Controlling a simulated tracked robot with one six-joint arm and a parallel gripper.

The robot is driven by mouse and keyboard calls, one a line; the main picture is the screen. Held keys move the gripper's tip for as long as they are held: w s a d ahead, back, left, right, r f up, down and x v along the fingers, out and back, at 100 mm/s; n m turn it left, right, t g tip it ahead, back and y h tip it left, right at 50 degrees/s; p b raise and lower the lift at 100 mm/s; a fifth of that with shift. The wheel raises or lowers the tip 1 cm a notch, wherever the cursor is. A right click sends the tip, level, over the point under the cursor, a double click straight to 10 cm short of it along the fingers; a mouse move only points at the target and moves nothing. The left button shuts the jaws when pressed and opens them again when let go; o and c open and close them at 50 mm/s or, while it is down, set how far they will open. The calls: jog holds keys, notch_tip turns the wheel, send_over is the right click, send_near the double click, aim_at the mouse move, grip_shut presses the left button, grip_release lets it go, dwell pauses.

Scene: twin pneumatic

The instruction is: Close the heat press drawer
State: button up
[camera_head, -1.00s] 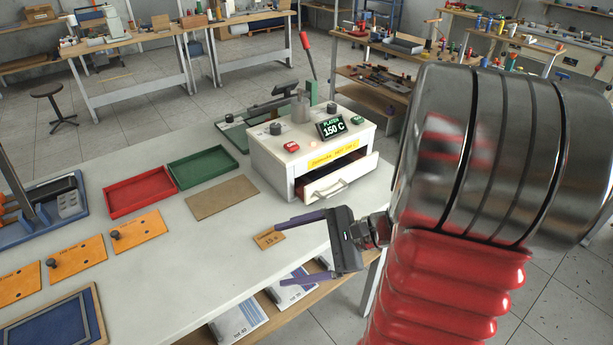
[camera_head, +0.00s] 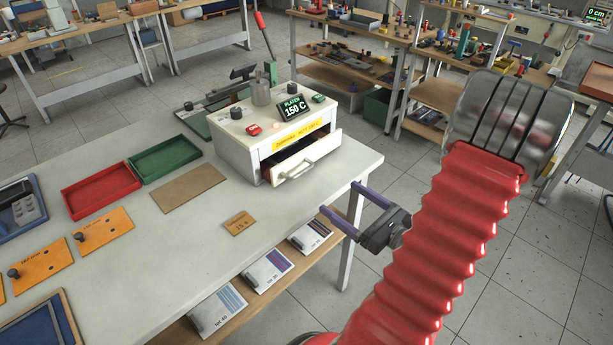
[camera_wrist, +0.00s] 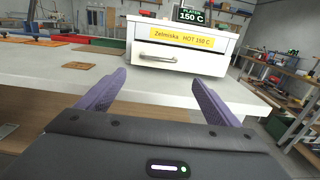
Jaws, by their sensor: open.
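The heat press (camera_head: 240,135) is a white box with a "PLATEN 150 C" display, standing on the table's far right part. Its drawer (camera_head: 322,157) is pulled partly out at the front, with a dark inside and a pale bar handle (camera_head: 297,171). In the wrist view the drawer front (camera_wrist: 200,62) and its handle (camera_wrist: 157,58) are ahead, beyond the fingertips. My gripper (camera_head: 340,204) has purple fingers spread apart, with nothing between them. It is off the table's front edge, to the right of and nearer than the drawer, not touching it. It also shows in the wrist view (camera_wrist: 160,85).
A small brown card (camera_head: 239,223) lies on the table in front of the press. A green tray (camera_head: 165,159), a red tray (camera_head: 102,190) and a brown board (camera_head: 188,188) are to the left. Labelled packets (camera_head: 268,271) lie on the shelf below. Floor at right is free.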

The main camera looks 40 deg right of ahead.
jog(key=shift+w, duration=0.1)
jog(key=shift+w+a, duration=0.15)
jog(key=shift+w, duration=3.3)
jog(key=shift+w+a, duration=0.1)
jog(key=shift+w, duration=3.3)
jog(key=shift+c, duration=0.5)
jog(key=shift+d, duration=0.1)
jog(key=c, duration=1.1)
jog(key=shift+w+d, duration=0.1)
